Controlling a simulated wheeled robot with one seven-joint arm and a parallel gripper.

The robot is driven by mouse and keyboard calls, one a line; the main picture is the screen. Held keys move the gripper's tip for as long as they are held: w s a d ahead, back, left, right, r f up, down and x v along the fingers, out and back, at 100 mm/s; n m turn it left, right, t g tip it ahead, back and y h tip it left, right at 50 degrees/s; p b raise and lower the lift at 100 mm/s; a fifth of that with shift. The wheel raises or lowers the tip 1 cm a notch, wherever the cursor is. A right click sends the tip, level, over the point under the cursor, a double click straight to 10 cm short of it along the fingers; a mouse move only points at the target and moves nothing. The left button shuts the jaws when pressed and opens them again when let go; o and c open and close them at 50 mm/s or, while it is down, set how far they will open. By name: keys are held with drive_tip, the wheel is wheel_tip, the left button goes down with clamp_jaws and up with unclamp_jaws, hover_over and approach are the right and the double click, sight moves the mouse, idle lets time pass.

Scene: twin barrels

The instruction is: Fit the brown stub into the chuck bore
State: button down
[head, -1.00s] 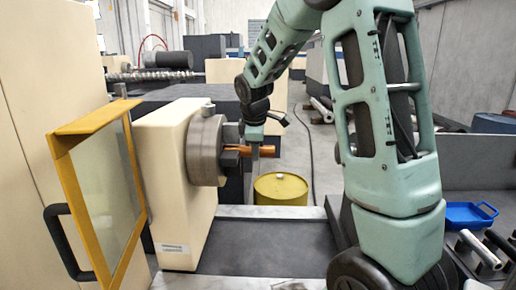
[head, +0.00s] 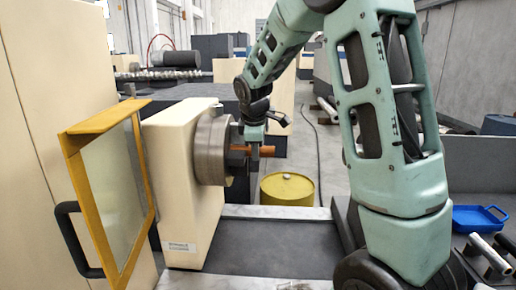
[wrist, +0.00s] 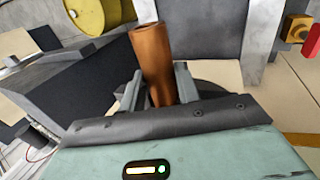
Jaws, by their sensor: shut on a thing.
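The brown stub (head: 267,151) is a short orange-brown cylinder. It lies roughly level at the front of the grey round chuck (head: 211,148), in line with its middle. My gripper (head: 254,151) is shut on the stub from above. In the wrist view the stub (wrist: 152,55) stands out between the two fingers, its far end clear of them. In the head view the stub's left end is by the dark chuck jaws (head: 237,158). The chuck bore is hidden, so I cannot tell whether the stub's end is inside it.
The chuck sits on a cream headstock (head: 185,190). A yellow-framed glass door (head: 112,185) stands open at left. A yellow barrel (head: 287,190) is beyond the dark machine bed (head: 270,241). A blue tray (head: 480,218) and metal bars (head: 488,252) lie at right.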

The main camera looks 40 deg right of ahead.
drive_tip(key=shift+w+a+r, duration=0.1)
drive_tip(key=shift+w+a, duration=0.05)
drive_tip(key=shift+w, duration=0.05)
drive_tip(key=s+d+p, duration=0.1)
drive_tip(key=s+d, duration=0.4)
drive_tip(key=shift+s, duration=0.35)
idle(1.6)
drive_tip(key=shift+p, duration=0.65)
idle(1.4)
drive_tip(key=shift+w+a, duration=1.05)
drive_tip(key=shift+w, duration=0.2)
drive_tip(key=shift+w+a, duration=1.05)
drive_tip(key=shift+w, duration=0.15)
idle(0.8)
